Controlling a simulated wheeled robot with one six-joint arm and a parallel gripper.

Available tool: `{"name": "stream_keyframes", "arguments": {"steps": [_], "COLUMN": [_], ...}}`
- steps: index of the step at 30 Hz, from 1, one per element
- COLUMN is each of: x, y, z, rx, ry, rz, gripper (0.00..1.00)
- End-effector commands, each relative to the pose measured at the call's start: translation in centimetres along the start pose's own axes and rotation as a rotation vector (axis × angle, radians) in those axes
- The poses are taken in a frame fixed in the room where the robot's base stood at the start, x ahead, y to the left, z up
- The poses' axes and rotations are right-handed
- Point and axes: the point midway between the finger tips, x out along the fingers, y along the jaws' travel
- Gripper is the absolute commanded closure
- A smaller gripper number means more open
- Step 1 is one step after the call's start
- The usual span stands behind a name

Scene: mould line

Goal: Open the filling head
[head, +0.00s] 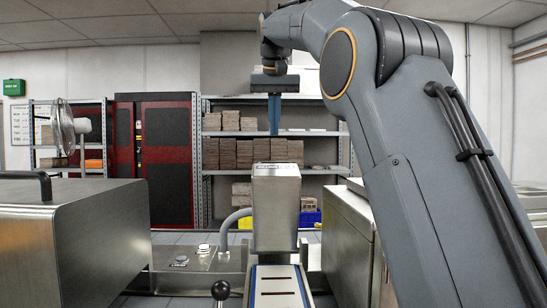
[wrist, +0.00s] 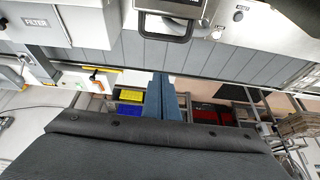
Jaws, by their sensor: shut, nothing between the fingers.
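The filling head, as far as I can tell, is the upright steel box (head: 277,208) at the centre of the head view. It stands over a narrow slotted track (head: 279,288), with a grey hose at its left. I cannot make out from here how it opens. My gripper (head: 274,132) hangs fingers down, higher in the picture than the box and apart from it. Its blue fingers are together and empty. The fingers also show in the wrist view (wrist: 161,80). I cannot pick out the filling head with certainty in the wrist view.
A steel cabinet with a black handle (head: 75,225) stands at the left, and another steel cabinet (head: 348,235) at the right. A black-knobbed lever (head: 220,290) rises in front. Shelves with brown blocks (head: 254,152) and a red-black locker (head: 167,150) stand behind.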

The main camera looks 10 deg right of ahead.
Motion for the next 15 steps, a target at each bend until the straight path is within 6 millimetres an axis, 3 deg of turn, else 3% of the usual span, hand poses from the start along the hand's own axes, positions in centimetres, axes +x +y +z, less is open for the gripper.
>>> {"name": "stream_keyframes", "arguments": {"steps": [13,15], "x": [8.5,8.1], "y": [0.0,-0.1], "z": [0.1,0.8], "rx": [-0.001,-0.001], "ry": [-0.005,0.000], "rz": [0.001,-0.001], "gripper": [1.00,1.00]}}
